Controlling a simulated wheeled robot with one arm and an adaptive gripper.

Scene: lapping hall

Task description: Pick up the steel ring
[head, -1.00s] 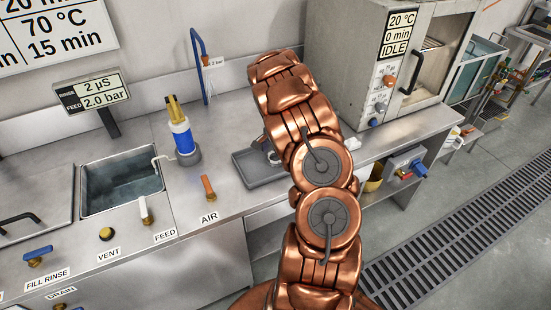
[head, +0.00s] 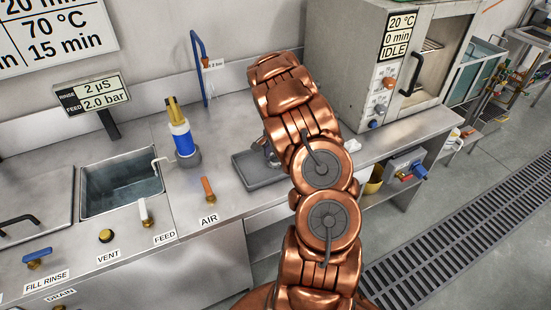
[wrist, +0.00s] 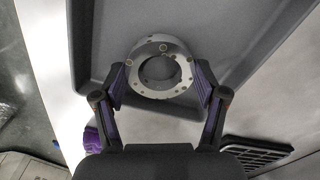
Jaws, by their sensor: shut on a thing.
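The steel ring (wrist: 184,72) is a pale metal ring with a dark round opening and small holes around its face. In the wrist view it sits between the two fingers of my gripper (wrist: 160,85), which are shut on its left and right sides. The grey tray (wrist: 105,35) lies behind it; I cannot tell whether the ring touches the tray floor. In the head view the tray (head: 255,180) is on the steel bench, and my copper arm hides most of the ring and the gripper.
A blue and white filter bottle (head: 182,140) stands left of the tray, beside the sink (head: 122,185). An orange-handled air valve (head: 208,187) is at the front. The oven (head: 362,85) stands close to the right of my arm. A black grate (wrist: 255,150) shows in the wrist view.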

